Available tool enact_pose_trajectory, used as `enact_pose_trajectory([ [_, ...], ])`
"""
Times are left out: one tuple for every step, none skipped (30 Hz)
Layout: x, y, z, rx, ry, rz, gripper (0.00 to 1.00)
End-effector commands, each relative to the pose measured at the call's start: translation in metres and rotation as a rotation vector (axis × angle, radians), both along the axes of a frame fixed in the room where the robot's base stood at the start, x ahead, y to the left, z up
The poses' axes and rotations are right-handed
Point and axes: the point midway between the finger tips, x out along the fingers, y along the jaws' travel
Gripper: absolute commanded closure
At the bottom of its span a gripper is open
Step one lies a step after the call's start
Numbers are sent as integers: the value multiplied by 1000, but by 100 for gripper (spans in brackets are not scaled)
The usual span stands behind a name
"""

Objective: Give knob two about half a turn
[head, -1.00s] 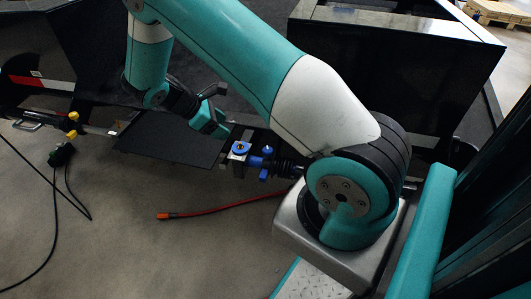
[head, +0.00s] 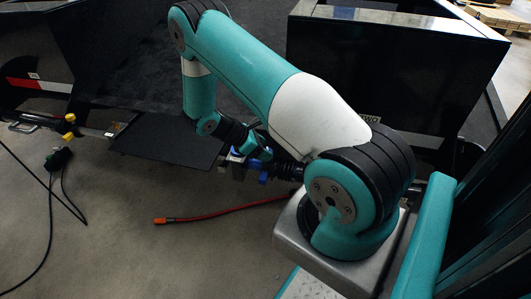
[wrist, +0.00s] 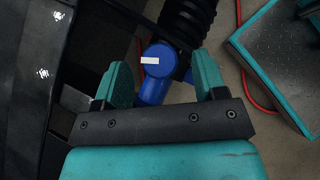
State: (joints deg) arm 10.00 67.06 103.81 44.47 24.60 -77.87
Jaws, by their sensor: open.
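A blue round knob (wrist: 163,66) with a white bar mark lies between my fingers in the wrist view, beside a black ribbed bellows. The mark points left, about crosswise. My gripper (wrist: 160,62) is open, one teal finger left of the knob and one right, with gaps on both sides. I cannot tell whether the fingertips reach down around it. In the head view my gripper (head: 260,148) hangs over the blue fittings (head: 263,178) and hides most of them. No number shows on the knob.
The black bellows (wrist: 187,20) runs up from the knob. A red hose (head: 225,210) lies on the floor. A black plate (head: 168,140) sits left of the fittings. Open floor lies in front.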

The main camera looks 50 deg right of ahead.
Motion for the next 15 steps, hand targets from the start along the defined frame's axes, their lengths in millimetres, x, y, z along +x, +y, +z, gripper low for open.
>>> enact_pose_trajectory([
  [-3, -3, -5, 1, 1, -1, 35],
  [-4, -5, -7, 1, 1, -1, 35],
  [-5, -6, -9, 0, 0, -1, 35],
  [-6, -8, -10, 0, 1, -1, 35],
  [-6, -8, -10, 0, 0, 0, 35],
  [-6, -9, -11, 0, 0, 0, 35],
  [-7, -9, -11, 0, 0, 0, 35],
  [-7, -9, -12, 0, 0, 0, 35],
  [-7, -9, -12, 0, 0, 0, 35],
  [-7, -9, -12, 0, 0, 0, 35],
  [-7, -9, -11, 1, -1, 0, 35],
  [-7, -9, -11, 1, -1, 0, 35],
  [-7, -9, -11, 1, -1, 0, 35],
  [-7, -9, -11, 1, -1, 0, 35],
  [-7, -9, -11, 1, -1, 0, 42],
])
